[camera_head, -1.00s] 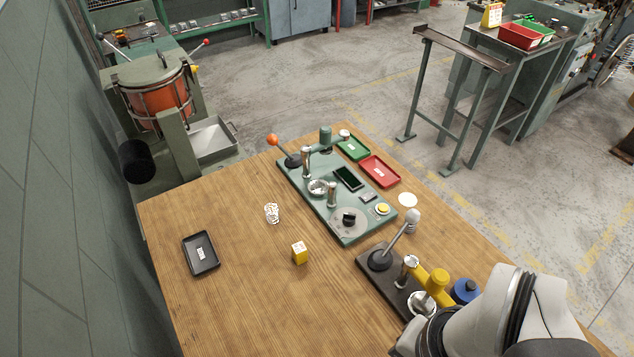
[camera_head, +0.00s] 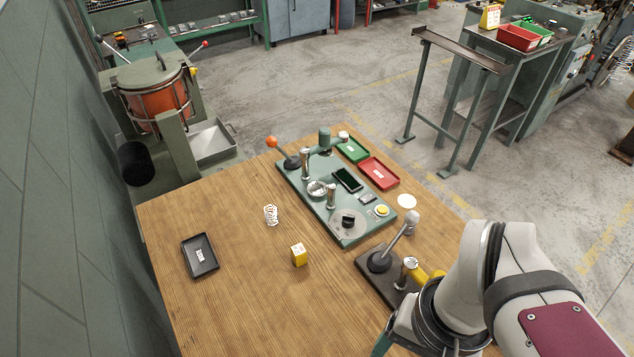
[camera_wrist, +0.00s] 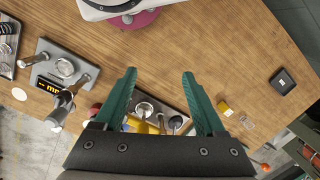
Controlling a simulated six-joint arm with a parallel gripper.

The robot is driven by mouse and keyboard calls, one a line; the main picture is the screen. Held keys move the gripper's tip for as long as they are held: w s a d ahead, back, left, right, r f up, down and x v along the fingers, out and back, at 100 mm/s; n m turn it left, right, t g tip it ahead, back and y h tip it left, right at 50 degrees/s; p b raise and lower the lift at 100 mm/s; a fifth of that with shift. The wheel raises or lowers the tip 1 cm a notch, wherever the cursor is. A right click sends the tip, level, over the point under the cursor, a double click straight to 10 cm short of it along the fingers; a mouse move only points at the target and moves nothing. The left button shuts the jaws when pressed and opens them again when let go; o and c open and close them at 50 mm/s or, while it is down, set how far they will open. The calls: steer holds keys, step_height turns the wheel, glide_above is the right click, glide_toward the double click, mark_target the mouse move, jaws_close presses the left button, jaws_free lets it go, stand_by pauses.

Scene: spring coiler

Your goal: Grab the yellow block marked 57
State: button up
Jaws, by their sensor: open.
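A small yellow block (camera_head: 299,255) with a white marked top sits on the wooden table, between the black tray and the green fixture plate. The marking is too small to read. The block also shows in the wrist view (camera_wrist: 225,108), just right of the right fingertip. My gripper (camera_wrist: 159,74) has two green fingers, spread apart with nothing between them, above the table. In the head view only a green finger part shows at the bottom, below my arm; the block is up and to the left of it, well apart.
A coil spring (camera_head: 271,214) stands behind the block, and a black tray (camera_head: 201,271) lies to its left. The green fixture plate (camera_head: 345,232) has an orange-knobbed lever. A dark lever base (camera_head: 384,284) stands near my arm. Bare table surrounds the block.

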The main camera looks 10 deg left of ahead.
steer(key=w+a+n+g+h, duration=0.1)
steer(key=w+a+n+h, duration=0.3)
steer(key=w+n, duration=0.55)
steer(key=n+t+h, duration=0.8)
steer(key=n+t, duration=0.2)
steer(key=n, duration=1)
glide_above(310, 256)
steer(key=s+a, duration=0.9)
steer(key=a, duration=0.2)
steer(key=shift+m, duration=0.25)
step_height(310, 256, down, 16)
steer(key=shift+d+f, duration=0.1)
steer(key=shift+t, duration=0.3)
steer(key=x, duration=0.5)
steer(key=f+x, duration=0.1)
steer(key=x, duration=0.8)
steer(key=shift+w+f, duration=0.2)
steer(key=shift+f, duration=0.15)
steer(key=shift+w+d+f+y, duration=0.15)
steer(key=shift+w+d+y, duration=0.05)
steer(key=shift+w+y, duration=0.1)
jaws_close()
